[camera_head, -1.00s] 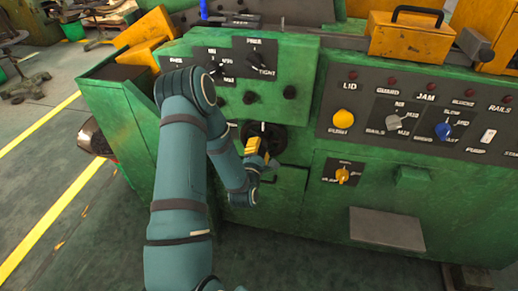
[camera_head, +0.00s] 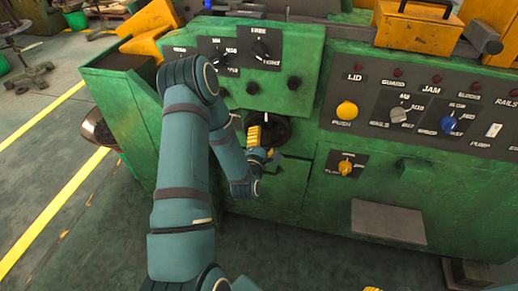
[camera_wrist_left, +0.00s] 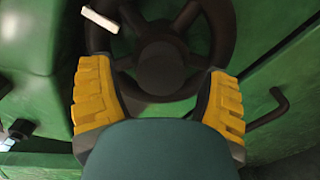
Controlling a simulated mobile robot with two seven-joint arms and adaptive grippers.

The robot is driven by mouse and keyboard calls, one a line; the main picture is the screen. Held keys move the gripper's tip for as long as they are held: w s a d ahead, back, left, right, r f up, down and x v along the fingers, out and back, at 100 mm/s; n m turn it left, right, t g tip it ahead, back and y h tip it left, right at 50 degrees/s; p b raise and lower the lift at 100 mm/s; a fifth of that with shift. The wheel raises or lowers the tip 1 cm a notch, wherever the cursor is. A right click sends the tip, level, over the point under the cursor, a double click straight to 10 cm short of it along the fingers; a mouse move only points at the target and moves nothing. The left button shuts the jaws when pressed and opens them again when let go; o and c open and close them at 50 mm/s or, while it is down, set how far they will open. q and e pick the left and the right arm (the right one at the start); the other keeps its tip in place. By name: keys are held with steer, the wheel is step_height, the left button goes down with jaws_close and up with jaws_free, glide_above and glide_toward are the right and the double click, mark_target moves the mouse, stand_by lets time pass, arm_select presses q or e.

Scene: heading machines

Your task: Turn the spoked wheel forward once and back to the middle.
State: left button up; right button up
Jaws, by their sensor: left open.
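The spoked wheel (camera_head: 280,130) is dark and sits low on the green machine front, partly hidden by my left gripper (camera_head: 262,147). In the left wrist view the wheel (camera_wrist_left: 163,68) shows its round hub, spokes and part of its rim, with a white piece (camera_wrist_left: 100,19) at its upper left. My left gripper (camera_wrist_left: 158,105) is open, its yellow fingers on either side of the wheel's lower part. I cannot tell whether they touch the rim. A yellow piece (camera_head: 372,289) at the bottom edge of the head view may be my right gripper; its jaws are hidden.
Knobs (camera_head: 260,48) are on the panel above the wheel. A yellow knob (camera_head: 345,168) and a control panel (camera_head: 425,115) with buttons and switches are to the right. A bent dark handle (camera_wrist_left: 268,110) is right of the wheel in the wrist view. Open floor lies left.

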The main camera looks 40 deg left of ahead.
arm_select(q)
steer(key=v, duration=1.1)
steer(key=shift+s, duration=0.2)
steer(key=shift+d, duration=0.1)
